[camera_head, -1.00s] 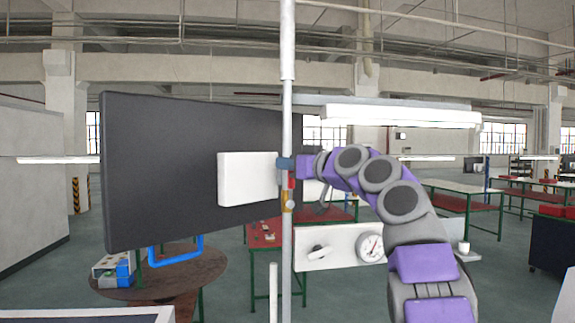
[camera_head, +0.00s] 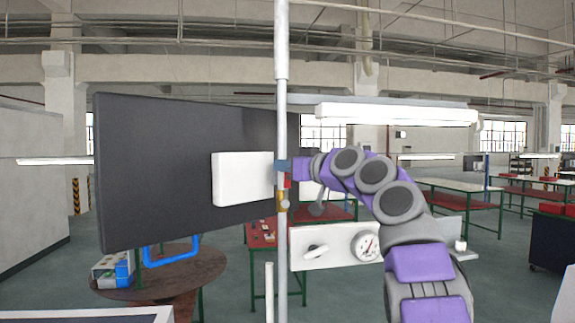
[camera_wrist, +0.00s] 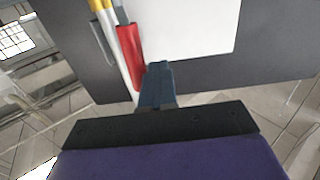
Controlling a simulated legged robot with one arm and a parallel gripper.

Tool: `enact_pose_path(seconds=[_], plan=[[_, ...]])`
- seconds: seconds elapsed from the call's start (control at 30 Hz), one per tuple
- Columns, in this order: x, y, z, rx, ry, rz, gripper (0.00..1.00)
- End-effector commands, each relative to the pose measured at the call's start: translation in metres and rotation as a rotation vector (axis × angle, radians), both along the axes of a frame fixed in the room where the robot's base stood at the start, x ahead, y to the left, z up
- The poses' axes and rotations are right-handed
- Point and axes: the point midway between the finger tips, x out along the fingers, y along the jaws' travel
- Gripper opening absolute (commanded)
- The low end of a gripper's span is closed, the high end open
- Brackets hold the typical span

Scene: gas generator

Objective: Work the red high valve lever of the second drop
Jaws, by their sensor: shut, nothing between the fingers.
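The red valve lever (camera_wrist: 129,52) shows in the wrist view as a red sleeve on a grey bar, alongside a white and yellow pipe. In the head view a small red part (camera_head: 287,183) shows on the vertical grey pipe (camera_head: 281,110), just below my gripper (camera_head: 282,166). My gripper's blue fingers (camera_wrist: 157,84) are shut and empty. In the wrist view their tips lie just right of the lever's lower end, very close to it. I cannot tell whether they touch. The gripper hides part of the pipe in the head view.
A dark panel (camera_head: 150,180) with a white box (camera_head: 240,180) stands behind the pipe on the left. A white plate (camera_head: 335,245) with a gauge (camera_head: 365,245) and a knob is low, behind the pipe. Worktables stand further back on the right.

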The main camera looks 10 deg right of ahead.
Motion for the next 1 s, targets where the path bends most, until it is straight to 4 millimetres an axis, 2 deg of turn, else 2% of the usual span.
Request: enact_pose_path(seconds=[0.03,0.53,0.63,0.67,0.7,0.93,1.0], plan=[[0.007,-0.002,-0.013,-0.002,0.024,0.0,0.0],[0.008,-0.007,-0.014,0.001,0.024,-0.002,0.01],[0.008,-0.007,-0.014,0.001,0.024,-0.002,0.11],[0.02,-0.006,-0.023,0.005,0.03,-0.001,0.14],[0.021,-0.005,-0.024,0.004,0.032,-0.001,0.18],[0.016,-0.01,-0.031,0.005,0.034,-0.001,0.4],[0.013,-0.011,-0.032,0.004,0.035,0.0,0.41]])
